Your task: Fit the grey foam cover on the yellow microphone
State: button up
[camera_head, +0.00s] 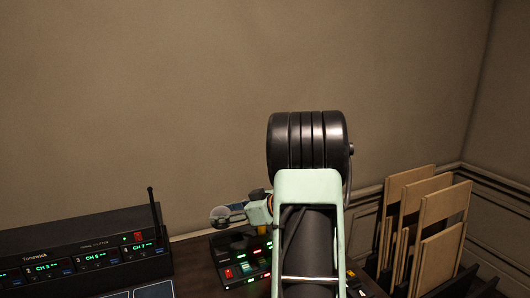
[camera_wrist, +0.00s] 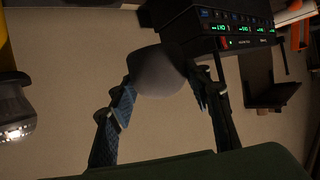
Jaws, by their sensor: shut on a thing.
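My gripper (camera_wrist: 165,95) is shut on the grey foam cover (camera_wrist: 160,75), a rounded grey piece held between its two blue-padded fingers in the wrist view. In the head view my gripper (camera_head: 236,213) is above the desk, with the small grey cover (camera_head: 218,215) at its left end. The yellow microphone (camera_wrist: 5,65) shows at the left edge of the wrist view, cut off by the frame, its silvery head (camera_wrist: 15,118) bare and apart from the cover. In the head view a bit of yellow (camera_head: 237,242) shows just below my gripper, probably the microphone. My arm hides the desk behind it.
A black wireless receiver (camera_head: 85,247) with green displays and an upright antenna stands at the left. A mixer (camera_head: 240,268) with lit buttons lies below my gripper. Upright wooden panels (camera_head: 440,220) stand in a rack at the right. The wall behind is bare.

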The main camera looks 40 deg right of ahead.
jog(key=d+r+m+h+p, duration=0.1)
jog(key=d+r, duration=0.2)
jog(key=d, duration=0.2)
jog(key=w+d+r+m+t+h+p, duration=0.1)
jog(key=d+r+p, duration=0.1)
jog(key=d+r, duration=0.2)
jog(key=d+r+m+h+p, duration=0.1)
jog(key=d+r, duration=0.3)
jog(key=d, duration=0.3)
jog(key=shift+w+r+m+t+h+p, duration=0.25)
jog(key=shift+w+m+t+h+p, duration=0.05)
jog(key=shift+w+h, duration=0.1)
notch_tip(320, 180, down, 4)
jog(key=b, duration=0.5)
jog(key=shift+d+r, duration=0.1)
jog(key=shift+r, duration=0.05)
jog(key=shift+f, duration=0.4)
jog(key=shift+r+p, duration=0.1)
jog(key=shift+p, duration=1.35)
jog(key=shift+f+b, duration=1)
jog(key=shift+f, duration=1.75)
jog(key=o, duration=0.8)
jog(key=shift+o, duration=0.2)
